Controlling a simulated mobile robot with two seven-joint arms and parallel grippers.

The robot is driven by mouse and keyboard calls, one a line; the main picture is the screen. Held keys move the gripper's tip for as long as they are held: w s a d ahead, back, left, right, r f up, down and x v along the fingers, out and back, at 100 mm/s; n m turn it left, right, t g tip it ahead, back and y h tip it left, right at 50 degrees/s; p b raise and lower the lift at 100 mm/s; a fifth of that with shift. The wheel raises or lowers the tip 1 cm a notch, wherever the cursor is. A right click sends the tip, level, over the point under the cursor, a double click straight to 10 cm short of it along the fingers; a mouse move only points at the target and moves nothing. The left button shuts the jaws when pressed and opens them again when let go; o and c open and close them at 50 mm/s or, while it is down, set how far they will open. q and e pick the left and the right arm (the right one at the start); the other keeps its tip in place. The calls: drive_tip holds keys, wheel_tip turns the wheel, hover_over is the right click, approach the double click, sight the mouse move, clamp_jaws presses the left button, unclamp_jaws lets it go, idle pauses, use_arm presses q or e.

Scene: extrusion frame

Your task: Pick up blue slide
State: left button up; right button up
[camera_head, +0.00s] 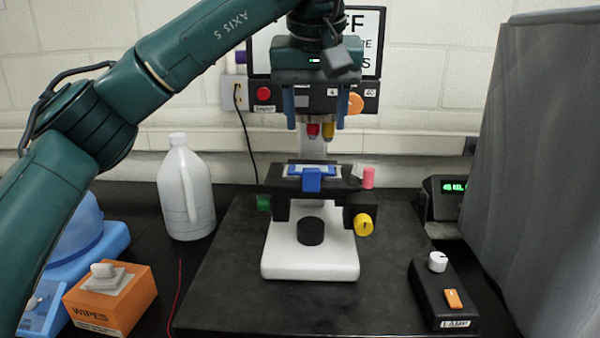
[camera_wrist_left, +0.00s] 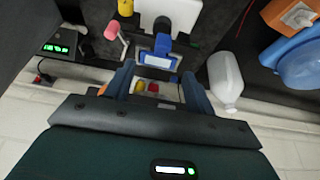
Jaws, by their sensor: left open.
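The blue slide (camera_head: 311,180) is on the microscope stage. Its blue block stands at the stage's front edge, with a pale, blue-edged plate behind it. It also shows in the left wrist view (camera_wrist_left: 162,46), beyond the fingertips. My left gripper (camera_head: 314,126) is open and empty, pointing down above and behind the stage, in front of the microscope's upper part. Its two blue-grey fingers stand apart, clear of the slide. In the left wrist view the left gripper (camera_wrist_left: 158,72) has the red and yellow objective lenses between its fingers. My right gripper is not in view.
The white microscope base (camera_head: 310,262) stands on a dark mat. A white jug (camera_head: 186,190) and orange wipes box (camera_head: 112,298) are left. A lamp control (camera_head: 443,292) is right, near a grey cover (camera_head: 545,150).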

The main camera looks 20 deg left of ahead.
sight(312, 168)
use_arm(q)
drive_tip(key=x, duration=0.7)
drive_tip(key=shift+w+a+f, duration=0.15)
drive_tip(key=shift+w+a, duration=0.05)
drive_tip(key=shift+a, duration=0.05)
drive_tip(key=shift+a+p+x, duration=0.2)
drive_tip(key=shift+p+x, duration=0.4)
drive_tip(key=shift+x, duration=2.1)
drive_tip(key=shift+w, duration=0.15)
drive_tip(key=c, duration=1.1)
drive_tip(key=shift+o, duration=0.2)
